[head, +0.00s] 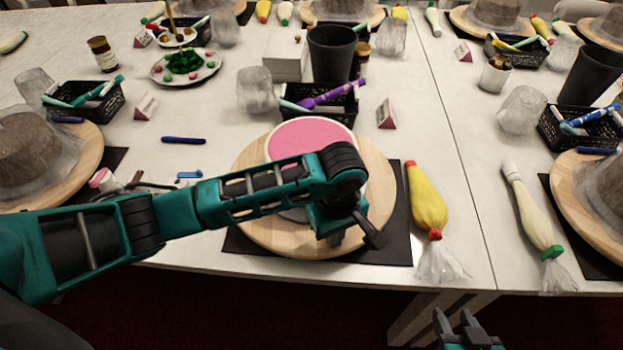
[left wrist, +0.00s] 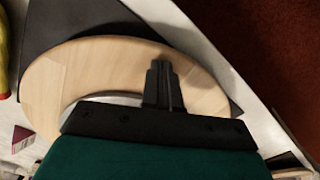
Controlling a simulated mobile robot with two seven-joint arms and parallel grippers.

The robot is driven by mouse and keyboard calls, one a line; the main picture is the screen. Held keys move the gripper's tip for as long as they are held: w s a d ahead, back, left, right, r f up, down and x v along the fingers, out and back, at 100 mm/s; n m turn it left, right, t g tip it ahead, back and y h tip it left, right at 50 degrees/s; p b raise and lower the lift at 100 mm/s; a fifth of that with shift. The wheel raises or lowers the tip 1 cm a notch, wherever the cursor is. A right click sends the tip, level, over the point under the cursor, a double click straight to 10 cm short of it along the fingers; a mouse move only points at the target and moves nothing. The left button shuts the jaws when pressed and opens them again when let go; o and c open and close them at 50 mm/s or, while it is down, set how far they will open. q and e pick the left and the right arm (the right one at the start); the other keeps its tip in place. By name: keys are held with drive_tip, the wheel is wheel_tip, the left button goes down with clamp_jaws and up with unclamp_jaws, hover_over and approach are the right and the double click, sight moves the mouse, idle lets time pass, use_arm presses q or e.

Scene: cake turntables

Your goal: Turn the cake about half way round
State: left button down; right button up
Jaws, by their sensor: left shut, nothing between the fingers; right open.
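The cake (head: 313,132) has a pink top and sits on a round wooden turntable (head: 250,222) on a black mat at the table's front. My left arm reaches across the cake from the left and hides much of it. My left gripper (head: 358,242) is shut and empty at the near right part of the turntable. In the left wrist view its fingers (left wrist: 163,84) lie over the wooden board (left wrist: 75,70); I cannot tell whether they touch it. The cake is mostly hidden there. My right gripper (head: 455,322) is open and empty, low at the front, off the table.
A yellow piping bag (head: 427,200) lies right of the mat (head: 400,240), a pale one (head: 530,205) farther right. Behind the cake stand a black basket (head: 335,100), a dark cup (head: 331,55) and a small card (head: 387,114). Other turntables stand at both sides.

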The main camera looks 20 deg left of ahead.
use_arm(q)
drive_tip(key=shift+w+d, duration=0.25)
drive_tip(key=shift+d, duration=0.25)
drive_tip(key=shift+w+d, duration=0.25)
drive_tip(key=shift+d, duration=0.2)
drive_tip(key=shift+r, duration=1.45)
drive_tip(key=s+a, duration=0.1)
drive_tip(key=a, duration=0.1)
drive_tip(key=s+a, duration=0.2)
drive_tip(key=a, duration=0.1)
drive_tip(key=s+a, duration=0.2)
drive_tip(key=a, duration=0.1)
drive_tip(key=shift+s+a, duration=0.15)
drive_tip(key=shift+a, duration=0.05)
drive_tip(key=w+a, duration=0.1)
drive_tip(key=a, duration=0.5)
drive_tip(key=w+a, duration=0.1)
drive_tip(key=a, duration=0.2)
drive_tip(key=shift+w+a, duration=0.3)
drive_tip(key=shift+a, duration=0.05)
drive_tip(key=shift+f, duration=0.2)
